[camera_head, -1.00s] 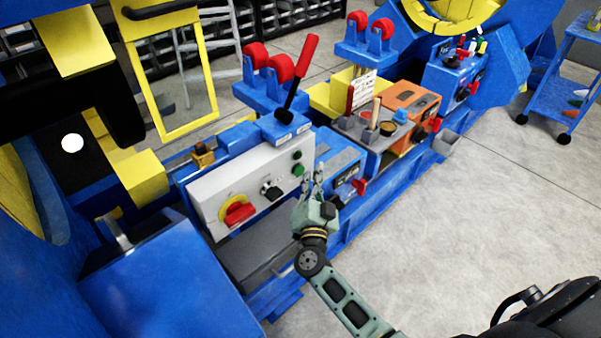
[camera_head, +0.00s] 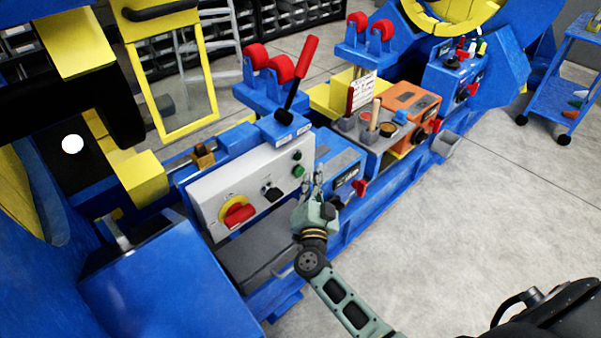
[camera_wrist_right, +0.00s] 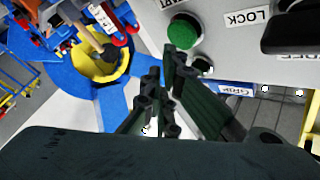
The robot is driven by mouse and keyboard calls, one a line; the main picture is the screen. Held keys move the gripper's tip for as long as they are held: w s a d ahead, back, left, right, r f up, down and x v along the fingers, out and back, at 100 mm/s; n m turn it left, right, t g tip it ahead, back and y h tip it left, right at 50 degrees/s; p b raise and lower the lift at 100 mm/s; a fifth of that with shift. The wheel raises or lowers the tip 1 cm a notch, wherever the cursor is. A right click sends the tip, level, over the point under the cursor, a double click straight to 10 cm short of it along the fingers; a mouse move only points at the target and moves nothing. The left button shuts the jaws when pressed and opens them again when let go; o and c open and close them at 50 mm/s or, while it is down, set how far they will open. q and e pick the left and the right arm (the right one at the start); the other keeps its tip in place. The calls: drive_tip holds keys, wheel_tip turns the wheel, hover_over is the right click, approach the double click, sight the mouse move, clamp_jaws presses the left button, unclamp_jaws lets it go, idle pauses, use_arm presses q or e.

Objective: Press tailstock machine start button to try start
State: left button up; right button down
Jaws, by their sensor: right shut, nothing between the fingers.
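The grey control panel (camera_head: 250,185) faces me on the blue machine. It carries a green button (camera_head: 298,171), a black button (camera_head: 297,155) above it, a black selector knob (camera_head: 271,190) and a red rotary switch on yellow (camera_head: 237,211). My right gripper (camera_head: 312,179) is just in front of the panel's right end, close to the green button. In the right wrist view, the green button (camera_wrist_right: 184,31) and the dark button (camera_wrist_right: 202,65) show just beyond my shut, empty fingertips (camera_wrist_right: 168,62). I cannot tell whether they touch. My left gripper is not in view.
A red-handled lever (camera_head: 300,72) rises behind the panel. Blue boxes, red knobs (camera_head: 360,187) and an orange box (camera_head: 412,102) stand to the right. A blue cabinet (camera_head: 170,285) is at lower left. The floor (camera_head: 480,215) at right is clear.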

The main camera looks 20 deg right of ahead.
drive_tip(key=shift+w, duration=0.1)
idle(0.3)
drive_tip(key=shift+w+a, duration=0.15)
drive_tip(key=shift+w, duration=0.2)
drive_tip(key=shift+w+a, duration=0.15)
drive_tip(key=shift+w, duration=0.25)
idle(0.7)
idle(0.3)
drive_tip(key=shift+s+d+p, duration=0.3)
drive_tip(key=shift+s+p, duration=0.2)
drive_tip(key=shift+s, duration=0.35)
drive_tip(key=s, duration=0.1)
drive_tip(key=s+d+p, duration=0.1)
drive_tip(key=s, duration=0.1)
drive_tip(key=s+p, duration=0.1)
drive_tip(key=shift+s+d, duration=0.35)
